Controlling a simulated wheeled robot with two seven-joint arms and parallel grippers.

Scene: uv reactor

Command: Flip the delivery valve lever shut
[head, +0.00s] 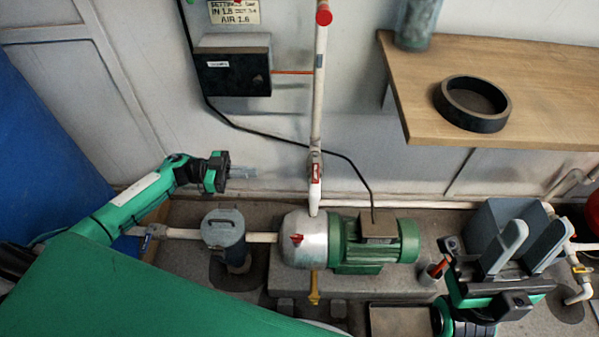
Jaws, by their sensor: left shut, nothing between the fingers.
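The delivery valve lever (315,172) is a small red lever on the white vertical pipe (317,120) above the pump. It looks roughly in line with the pipe. My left gripper (254,172) is shut and empty. It points right toward the valve, at about the lever's height in the picture, with a clear gap between them. My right gripper (540,230) is at the lower right, far from the valve, with its two grey fingers apart and nothing visible between them.
The pump with its green motor (375,240) stands below the valve. A grey strainer pot (224,228) sits on the pipe to its left. A black cable (285,135) crosses the wall near the pipe. A wooden shelf (540,75) with a black ring (472,118) juts out upper right.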

